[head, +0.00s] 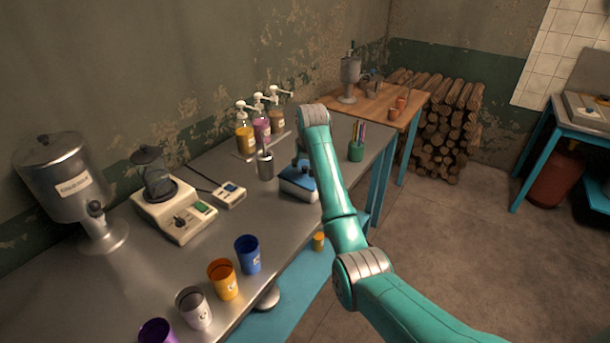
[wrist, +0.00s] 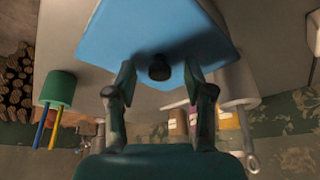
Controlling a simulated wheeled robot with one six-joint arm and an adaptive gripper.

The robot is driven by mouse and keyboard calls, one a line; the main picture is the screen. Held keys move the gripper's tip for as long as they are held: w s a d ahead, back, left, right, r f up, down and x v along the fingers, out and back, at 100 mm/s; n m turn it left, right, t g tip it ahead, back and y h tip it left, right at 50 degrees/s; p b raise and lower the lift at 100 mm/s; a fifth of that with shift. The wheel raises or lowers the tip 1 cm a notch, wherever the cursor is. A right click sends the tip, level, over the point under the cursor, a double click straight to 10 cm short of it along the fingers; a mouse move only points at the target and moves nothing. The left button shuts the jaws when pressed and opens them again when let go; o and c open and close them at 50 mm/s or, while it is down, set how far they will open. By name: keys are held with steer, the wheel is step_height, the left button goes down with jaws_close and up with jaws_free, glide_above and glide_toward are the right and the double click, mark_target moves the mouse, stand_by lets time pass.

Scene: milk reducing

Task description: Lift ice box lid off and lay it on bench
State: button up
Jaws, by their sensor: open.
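The ice box (head: 299,189) stands on the metal bench (head: 210,165), with a blue lid on top, partly hidden by my arm in the head view. In the wrist view the blue lid (wrist: 205,40) fills the top centre, with a dark round knob (wrist: 159,68) at its middle. My gripper (wrist: 159,82) is open above the lid. Its two fingers stand on either side of the knob, with a gap on each side. Whether the fingertips touch the lid, I cannot tell.
A metal cup (head: 265,166) with a utensil stands left of the box. A green pencil cup (head: 356,151) stands to its right. Pump bottles (head: 262,128) are behind. A small device (head: 229,195) and several coloured cups (head: 223,280) are nearer. Bare bench lies between.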

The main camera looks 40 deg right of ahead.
jaws_close()
